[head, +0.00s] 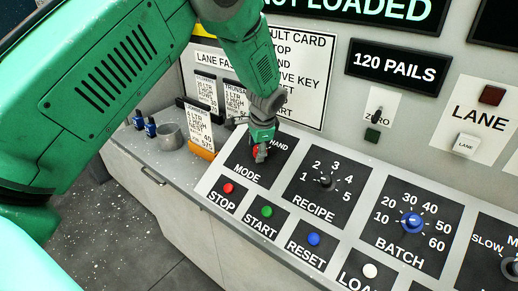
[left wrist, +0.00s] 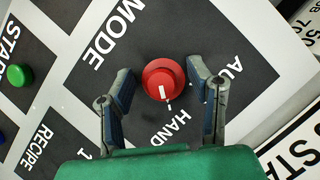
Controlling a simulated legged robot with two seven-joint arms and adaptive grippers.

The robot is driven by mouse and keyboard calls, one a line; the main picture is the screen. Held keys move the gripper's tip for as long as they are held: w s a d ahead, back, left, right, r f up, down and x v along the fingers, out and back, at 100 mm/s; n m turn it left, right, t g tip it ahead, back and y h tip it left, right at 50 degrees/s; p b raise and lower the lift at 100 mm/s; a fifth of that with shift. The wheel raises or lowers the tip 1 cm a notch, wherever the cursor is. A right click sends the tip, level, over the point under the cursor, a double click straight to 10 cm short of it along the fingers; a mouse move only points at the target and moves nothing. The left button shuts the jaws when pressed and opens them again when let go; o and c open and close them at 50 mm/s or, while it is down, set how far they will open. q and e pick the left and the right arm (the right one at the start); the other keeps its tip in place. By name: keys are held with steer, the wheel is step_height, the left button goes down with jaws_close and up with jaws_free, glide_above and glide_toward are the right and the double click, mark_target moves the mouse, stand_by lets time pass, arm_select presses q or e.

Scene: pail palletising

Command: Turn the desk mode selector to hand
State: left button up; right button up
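The mode selector is a red round knob (left wrist: 163,76) on a black MODE panel (left wrist: 215,30). In the left wrist view its white pointer mark points down, close to the tick beside the word HAND; AUTO is printed to the right. My left gripper (left wrist: 161,73) has its two fingers apart, one on each side of the knob. The right finger is very near the knob's edge; a small gap shows at the left finger. In the head view my left gripper (head: 262,145) covers much of the knob (head: 255,153). My right gripper is not in view.
Below the MODE panel are a red STOP button (head: 228,188) and a green START button (head: 267,211). The RECIPE knob (head: 326,182) and blue BATCH knob (head: 411,222) are to the right.

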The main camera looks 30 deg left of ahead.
arm_select(q)
steer(key=shift+w, duration=0.1)
steer(key=shift+r, duration=0.4)
steer(key=v, duration=1.1)
steer(key=shift+d, duration=0.1)
steer(key=shift+s, duration=0.25)
